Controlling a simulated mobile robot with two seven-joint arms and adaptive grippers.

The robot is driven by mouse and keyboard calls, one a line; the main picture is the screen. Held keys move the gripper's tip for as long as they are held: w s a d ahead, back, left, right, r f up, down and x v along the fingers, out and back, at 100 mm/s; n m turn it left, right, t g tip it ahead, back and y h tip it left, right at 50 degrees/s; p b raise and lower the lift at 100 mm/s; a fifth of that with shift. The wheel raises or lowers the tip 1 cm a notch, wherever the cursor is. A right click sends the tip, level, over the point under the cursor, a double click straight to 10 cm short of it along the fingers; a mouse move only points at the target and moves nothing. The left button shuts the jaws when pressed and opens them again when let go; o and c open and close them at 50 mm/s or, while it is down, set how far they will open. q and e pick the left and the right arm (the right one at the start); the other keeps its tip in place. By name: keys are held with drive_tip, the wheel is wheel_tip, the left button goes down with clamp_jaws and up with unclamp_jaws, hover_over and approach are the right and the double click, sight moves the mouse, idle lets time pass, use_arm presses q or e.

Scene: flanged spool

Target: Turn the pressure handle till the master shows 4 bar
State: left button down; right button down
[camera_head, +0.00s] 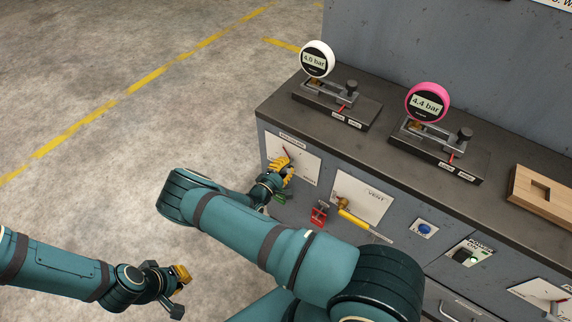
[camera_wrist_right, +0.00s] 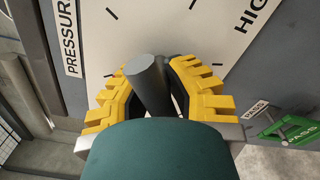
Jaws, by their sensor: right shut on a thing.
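The pressure dial plate (camera_head: 308,167) is on the cabinet front, with a thin red pointer near its top. My right gripper (camera_head: 285,171) is at this plate. In the right wrist view its yellow fingers are shut on the grey pressure handle (camera_wrist_right: 149,82), one on each side. Much of the scale is hidden by the gripper. A white-rimmed gauge (camera_head: 330,58) reads four point something bar; its last digit is blurred. A pink-rimmed gauge (camera_head: 443,95) reads 4.4 bar. I cannot tell which is the master. My left gripper (camera_head: 180,289) is low at left, away from the cabinet.
A vent plate (camera_head: 372,191) with a yellow lever (camera_head: 365,226) is right of the pressure plate. A red tag (camera_head: 319,215), a blue button (camera_head: 425,229) and a power switch (camera_head: 465,256) sit nearby. The left floor is clear.

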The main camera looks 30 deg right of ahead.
drive_tip(key=shift+f, duration=0.1)
idle(0.5)
drive_tip(key=c, duration=0.9)
unclamp_jaws()
drive_tip(key=v, duration=1.2)
